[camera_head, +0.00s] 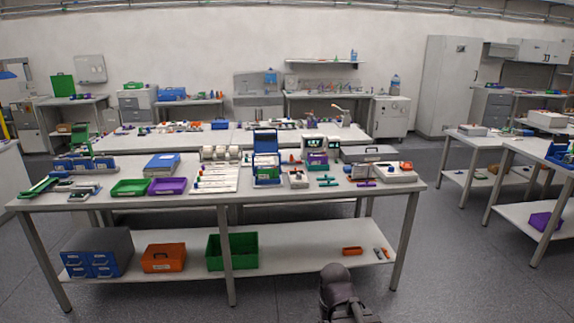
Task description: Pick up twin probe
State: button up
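I cannot tell for certain which item is the twin probe; the small parts are too small to make out. Candidates lie on the front workbench (215,196), right of its middle: short teal bars (327,183) and a purple bar (367,184). They lie flat near the front edge. Part of my dark arm (338,290) rises at the bottom of the view, in front of the bench and apart from it. My gripper's fingers do not show.
The bench carries green (130,187) and purple (168,186) trays, a blue open case (266,158) and a white-and-orange device (395,173). Its lower shelf holds a green crate (232,252) and an orange box (163,257). Floor in front is clear.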

aim_at(292, 160)
jog(key=z, duration=0.1)
jog(key=i, duration=0.95)
jog(key=u, duration=0.05)
